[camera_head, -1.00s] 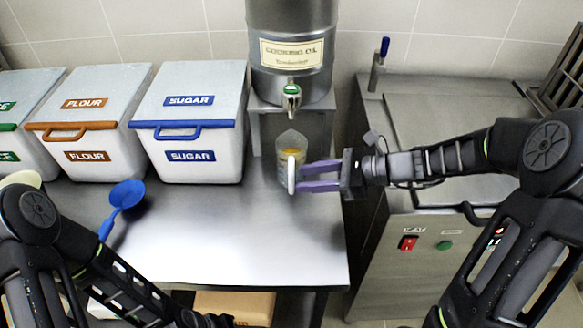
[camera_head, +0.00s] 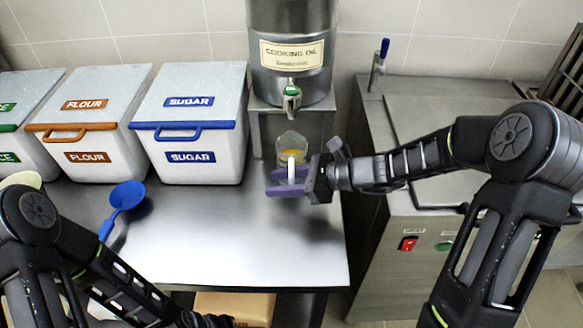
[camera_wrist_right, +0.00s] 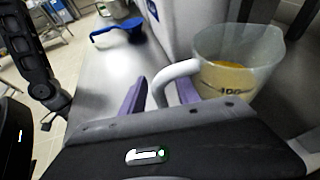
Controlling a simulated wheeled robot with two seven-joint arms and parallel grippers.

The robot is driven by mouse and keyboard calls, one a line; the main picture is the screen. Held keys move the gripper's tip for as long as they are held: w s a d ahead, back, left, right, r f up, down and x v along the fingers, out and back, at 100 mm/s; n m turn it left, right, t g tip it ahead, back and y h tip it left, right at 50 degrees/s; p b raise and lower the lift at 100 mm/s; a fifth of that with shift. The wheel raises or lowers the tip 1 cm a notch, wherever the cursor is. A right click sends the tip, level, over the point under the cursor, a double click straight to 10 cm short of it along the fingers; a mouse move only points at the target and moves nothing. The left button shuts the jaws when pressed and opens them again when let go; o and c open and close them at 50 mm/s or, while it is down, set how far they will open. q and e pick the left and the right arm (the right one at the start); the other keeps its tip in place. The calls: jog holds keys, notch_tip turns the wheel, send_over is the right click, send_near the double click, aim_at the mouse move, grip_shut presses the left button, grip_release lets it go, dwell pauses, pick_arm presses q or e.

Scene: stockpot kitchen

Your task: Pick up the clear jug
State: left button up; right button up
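The clear jug (camera_head: 291,142) stands upright on the steel counter below the oil drum's tap, with yellow liquid inside. It also shows in the right wrist view (camera_wrist_right: 240,82), with measuring marks and a pale handle facing me. My right gripper (camera_head: 272,182) is at the handle, its two purple fingers apart. In the right wrist view the handle lies between the open fingers (camera_wrist_right: 161,86), with gaps beside it. My left arm is at the lower left; its gripper end (camera_wrist_right: 55,104) is small and dark in the right wrist view, and its finger state is unclear.
The cooking oil drum (camera_head: 291,30) and its tap (camera_head: 291,100) are above and behind the jug. The sugar bin (camera_head: 190,110) and flour bin (camera_head: 93,115) stand to the left. A blue scoop (camera_head: 124,198) lies on the counter (camera_head: 230,245), whose front is clear.

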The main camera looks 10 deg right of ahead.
jog(key=shift+c, duration=0.6)
grip_shut()
jog(key=shift+w, duration=0.1)
dwell(1.1)
